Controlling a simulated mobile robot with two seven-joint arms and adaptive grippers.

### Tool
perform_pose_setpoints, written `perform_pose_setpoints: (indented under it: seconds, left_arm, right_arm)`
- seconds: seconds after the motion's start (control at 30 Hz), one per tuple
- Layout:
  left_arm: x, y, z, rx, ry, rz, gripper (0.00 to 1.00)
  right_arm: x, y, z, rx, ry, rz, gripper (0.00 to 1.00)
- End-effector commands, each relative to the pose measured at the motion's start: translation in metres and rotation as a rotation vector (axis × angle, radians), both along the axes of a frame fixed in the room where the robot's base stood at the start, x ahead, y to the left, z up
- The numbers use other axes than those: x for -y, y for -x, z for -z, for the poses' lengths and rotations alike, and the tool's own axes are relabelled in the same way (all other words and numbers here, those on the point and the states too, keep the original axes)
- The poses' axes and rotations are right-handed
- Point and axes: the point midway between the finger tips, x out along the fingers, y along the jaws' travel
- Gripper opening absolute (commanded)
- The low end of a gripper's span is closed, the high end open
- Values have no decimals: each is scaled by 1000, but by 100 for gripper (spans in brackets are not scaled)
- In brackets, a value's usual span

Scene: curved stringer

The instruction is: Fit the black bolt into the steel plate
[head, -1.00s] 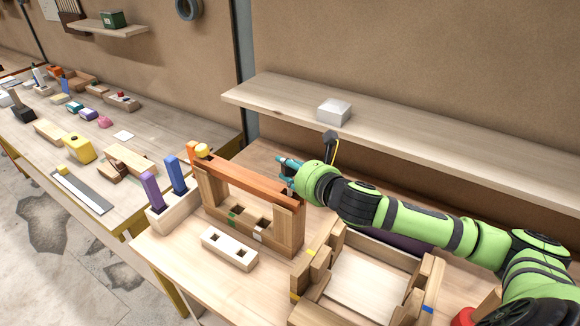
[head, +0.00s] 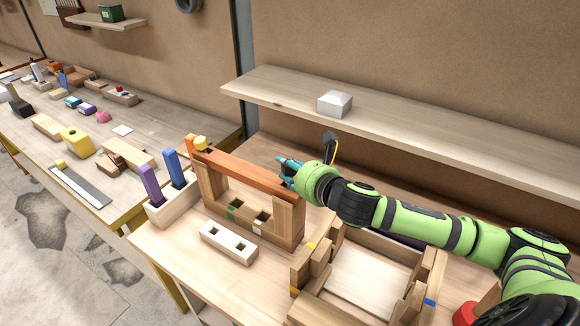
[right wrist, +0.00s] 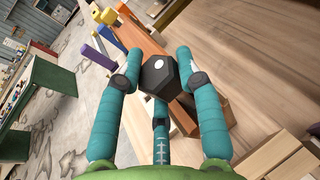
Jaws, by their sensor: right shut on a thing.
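My right gripper (head: 285,165) reaches in from the right, just behind the right part of the orange beam. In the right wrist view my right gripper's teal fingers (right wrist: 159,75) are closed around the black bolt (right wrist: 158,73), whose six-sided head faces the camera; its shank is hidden. The bolt cannot be made out in the head view. No steel plate is clearly identifiable; a flat grey strip (head: 82,188) with a yellow block at one end lies on the left table. My left gripper is not in view.
The orange beam (head: 245,172) lies across a wooden frame (head: 213,192). A white two-hole block (head: 228,243) is in front, and a holder (head: 172,207) with purple and blue bars at left. A wooden tray (head: 300,275) is at right. A shelf (head: 420,140) runs behind.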

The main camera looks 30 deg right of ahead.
Motion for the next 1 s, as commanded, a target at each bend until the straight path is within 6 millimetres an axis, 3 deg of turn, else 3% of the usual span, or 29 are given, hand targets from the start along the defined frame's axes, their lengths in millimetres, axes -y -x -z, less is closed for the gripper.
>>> perform_pose_setpoints:
  seconds: [1.0]
  left_arm:
    - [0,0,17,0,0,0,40]
  right_arm:
    - [0,0,26,2,0,0,0]
